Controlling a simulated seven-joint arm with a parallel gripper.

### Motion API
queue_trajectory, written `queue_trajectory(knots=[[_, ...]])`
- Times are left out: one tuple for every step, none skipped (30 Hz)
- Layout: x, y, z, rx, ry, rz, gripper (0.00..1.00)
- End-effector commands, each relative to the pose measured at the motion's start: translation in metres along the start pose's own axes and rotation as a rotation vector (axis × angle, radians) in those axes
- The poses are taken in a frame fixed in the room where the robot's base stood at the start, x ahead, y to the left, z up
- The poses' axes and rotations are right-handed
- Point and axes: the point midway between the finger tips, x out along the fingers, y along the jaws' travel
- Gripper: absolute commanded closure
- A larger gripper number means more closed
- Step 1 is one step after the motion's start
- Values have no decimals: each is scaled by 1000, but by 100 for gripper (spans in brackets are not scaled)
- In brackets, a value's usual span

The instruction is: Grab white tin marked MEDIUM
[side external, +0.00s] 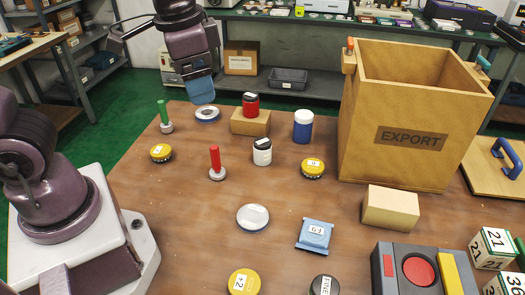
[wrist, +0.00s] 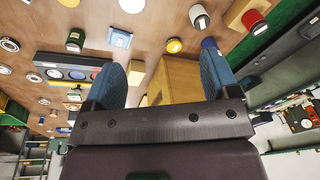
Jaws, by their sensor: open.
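A small white tin (side external: 262,156) with a dark lid stands upright near the middle back of the table. Its label is too small to read, so I cannot confirm MEDIUM. It also shows near the top of the wrist view (wrist: 200,20). My gripper (side external: 201,90) is open and empty, above the far left of the table, apart from the white tin and to its left in the side view. Its two blue fingers are spread wide in the wrist view (wrist: 163,58).
A red tin (side external: 251,107) stands on a cardboard block (side external: 250,125) behind the white tin. A blue tin (side external: 303,128) stands to its right, a red-handled peg (side external: 215,163) to its left. The large EXPORT crate (side external: 400,165) is farther right.

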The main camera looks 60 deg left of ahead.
Motion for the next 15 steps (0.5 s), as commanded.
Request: queue_trajectory(knots=[[15,0,-10,50,-63,-12,19],[22,-1,-15,79,-95,-21,19],[33,-2,-22,119,-139,-36,19],[41,-2,-26,149,-173,-48,19],[49,-3,-31,178,-206,-61,19],[61,-3,-36,220,-250,-81,19],[69,-3,-40,251,-282,-97,19],[78,-4,-44,283,-317,-114,19],[90,-4,-49,327,-362,-139,19],[99,-4,-52,358,-395,-158,19],[108,-4,-56,393,-428,-180,19],[120,-4,-60,438,-472,-209,19],[128,-4,-62,473,-506,-232,19],[137,-5,-65,507,-539,-257,19],[148,-4,-68,555,-584,-291,19]])
